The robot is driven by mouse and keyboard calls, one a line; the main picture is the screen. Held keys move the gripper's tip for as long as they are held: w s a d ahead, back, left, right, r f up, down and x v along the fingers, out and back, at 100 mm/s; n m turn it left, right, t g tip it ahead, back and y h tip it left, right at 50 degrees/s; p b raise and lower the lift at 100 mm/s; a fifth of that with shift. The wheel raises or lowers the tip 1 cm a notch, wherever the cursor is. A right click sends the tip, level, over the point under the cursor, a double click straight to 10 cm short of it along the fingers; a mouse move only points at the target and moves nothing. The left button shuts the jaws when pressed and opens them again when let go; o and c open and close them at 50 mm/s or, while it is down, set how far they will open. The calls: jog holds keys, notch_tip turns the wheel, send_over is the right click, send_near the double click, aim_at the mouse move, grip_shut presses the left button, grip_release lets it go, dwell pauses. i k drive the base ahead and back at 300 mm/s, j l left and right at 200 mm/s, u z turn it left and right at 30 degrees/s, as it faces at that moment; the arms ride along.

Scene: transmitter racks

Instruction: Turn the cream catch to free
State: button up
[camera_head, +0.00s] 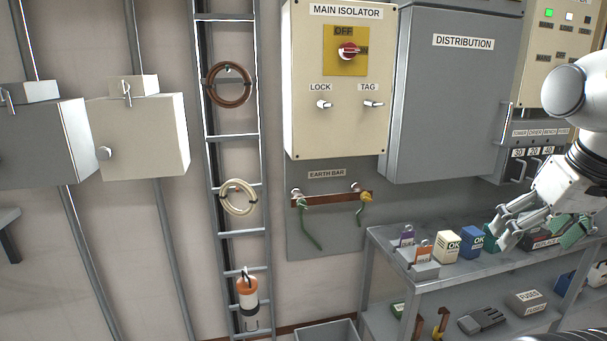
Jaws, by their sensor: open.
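A cream box (155,140) is mounted on a post at the left. A small metal catch (127,92) stands on the smaller cream block at its top, its loop pointing up. A round grey knob (104,153) sits low on the box's left edge. No label by the catch can be read. My gripper (499,233) is at the right, above the bench and close to the green and blue boxes there. It is open, and I see nothing held between its fingers. It is far from the cream box.
A grey box (45,145) with a similar catch stands left of the cream one. A ladder (230,135), the main isolator (340,130) and the distribution cabinet (447,110) line the wall. Boxes and tags crowd the bench (395,262) near my arm.

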aim_at(123, 86)
jog(key=u, duration=1.35)
